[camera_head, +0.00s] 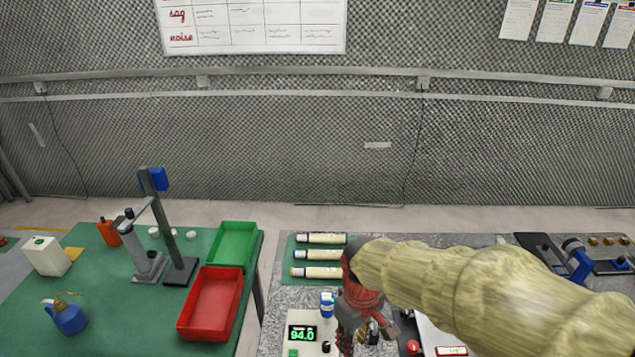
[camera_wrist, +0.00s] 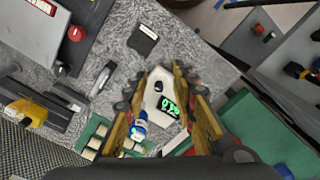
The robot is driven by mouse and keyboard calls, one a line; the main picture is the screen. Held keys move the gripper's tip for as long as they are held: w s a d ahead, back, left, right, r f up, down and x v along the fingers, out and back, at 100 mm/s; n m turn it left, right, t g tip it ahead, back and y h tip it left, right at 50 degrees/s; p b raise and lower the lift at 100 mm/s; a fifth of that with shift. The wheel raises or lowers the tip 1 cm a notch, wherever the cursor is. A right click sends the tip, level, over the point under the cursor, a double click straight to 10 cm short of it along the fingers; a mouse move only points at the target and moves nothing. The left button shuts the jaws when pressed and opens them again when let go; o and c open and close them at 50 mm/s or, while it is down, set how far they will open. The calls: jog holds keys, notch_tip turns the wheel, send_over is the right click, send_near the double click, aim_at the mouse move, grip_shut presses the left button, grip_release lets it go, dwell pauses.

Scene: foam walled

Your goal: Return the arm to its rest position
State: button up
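My arm, in a tan sleeve, reaches in from the right of the head view. My gripper (camera_head: 352,340) points down over the grey speckled table, beside a scale with a green 94.0 display (camera_head: 302,333). In the wrist view my gripper's fingers (camera_wrist: 165,72) are spread apart with nothing between them. The scale's display (camera_wrist: 169,108) shows below through the gap. A blue-and-white bottle (camera_wrist: 139,126) stands near the left finger; it also shows in the head view (camera_head: 327,304). Whether the fingers touch anything is not clear.
Several pale tubes lie on a green mat (camera_head: 293,239) behind the gripper. The green table at left holds a red tray (camera_head: 209,304), a green tray (camera_head: 232,244), a stand (camera_head: 172,235) and a blue can (camera_head: 68,318). A blue-and-black device (camera_head: 577,262) is at far right.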

jog(key=s+d+r+m+t+b, duration=0.4)
jog(key=s+d+r+m, duration=0.3)
jog(key=s+d+r, duration=0.3)
jog(key=shift+s+d+r+t, duration=0.15)
jog(key=shift+d+r+t, duration=0.3)
jog(key=shift+t, duration=0.35)
jog(key=shift+c, duration=0.3)
dwell(2.3)
